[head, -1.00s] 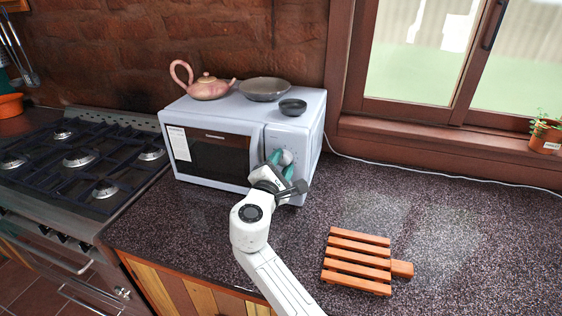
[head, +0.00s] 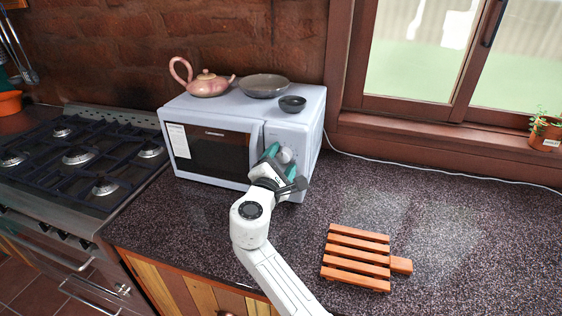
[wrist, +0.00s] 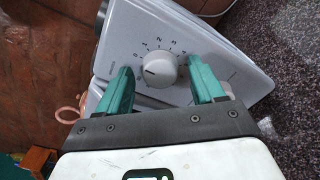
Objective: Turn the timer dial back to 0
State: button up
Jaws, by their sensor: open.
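The white microwave (head: 213,180) stands on the counter, with its control panel on the right of its front. The round pale timer dial (head: 286,155) is on that panel. In the wrist view the dial (wrist: 160,70) has numbers printed around it, and a dark pointer line lies on its left half. My gripper (head: 280,160) is in front of the panel. In the wrist view my gripper (wrist: 160,76) is open, with one teal finger on each side of the dial and gaps between fingers and dial. The lower panel is partly hidden behind the right finger.
A pink teapot (head: 207,85), a grey dish (head: 263,87) and a dark bowl (head: 292,104) sit on top of the microwave. A wooden slatted rack (head: 357,258) lies on the counter at right. A gas stove (head: 82,155) stands at left. The counter at right is mostly clear.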

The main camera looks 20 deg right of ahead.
jog(key=b+v, duration=0.1)
jog(key=v, duration=1)
jog(key=shift+f, duration=0.1)
